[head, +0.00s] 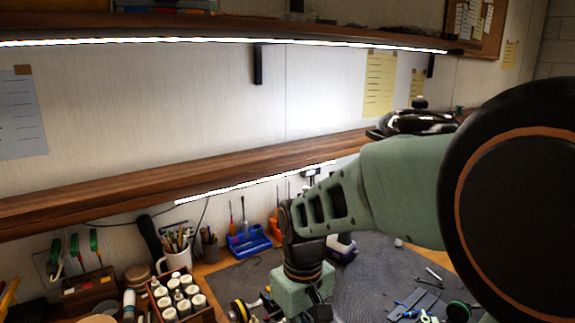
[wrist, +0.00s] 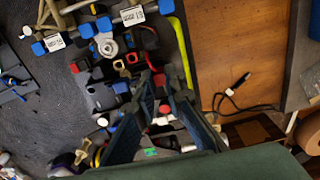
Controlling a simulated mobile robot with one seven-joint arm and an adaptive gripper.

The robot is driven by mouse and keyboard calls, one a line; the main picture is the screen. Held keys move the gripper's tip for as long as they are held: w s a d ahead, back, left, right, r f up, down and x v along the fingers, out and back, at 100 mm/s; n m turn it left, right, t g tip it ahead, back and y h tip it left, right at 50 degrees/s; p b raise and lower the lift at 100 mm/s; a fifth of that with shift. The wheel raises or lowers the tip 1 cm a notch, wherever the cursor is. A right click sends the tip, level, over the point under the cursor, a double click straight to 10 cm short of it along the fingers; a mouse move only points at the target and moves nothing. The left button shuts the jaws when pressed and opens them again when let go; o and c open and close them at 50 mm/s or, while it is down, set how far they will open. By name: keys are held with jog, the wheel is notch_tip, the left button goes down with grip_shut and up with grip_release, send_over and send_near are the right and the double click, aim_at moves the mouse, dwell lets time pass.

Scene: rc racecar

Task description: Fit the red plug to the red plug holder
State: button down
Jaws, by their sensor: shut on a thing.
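In the wrist view my gripper (wrist: 158,82) reaches over the racecar's chassis with its two dark fingers angled together. It is shut on a small red piece (wrist: 159,80), which looks like the red plug and is mostly hidden by the fingertips. Small red fittings show left of the fingertips: a square one (wrist: 132,58) and a ring-like one (wrist: 119,65). I cannot tell for certain which is the red plug holder. The plug is apart from both in the picture. In the head view my wrist hides the fingers and most of the car.
A black motor-like block (wrist: 105,94) and several blue-ended parts surround the fingers. A yellow-green strip (wrist: 180,50) edges the car on the right. A black cable (wrist: 240,107) lies on the wood beyond. In the head view a bottle crate (head: 207,312) stands left and a shelf (head: 120,193) hangs above.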

jog(key=shift+r+p, duration=0.55)
jog(key=shift+r, duration=0.15)
dwell(0.4)
jog(key=shift+r+p, duration=1.55)
jog(key=shift+r, duration=0.35)
jog(key=shift+r, duration=0.1)
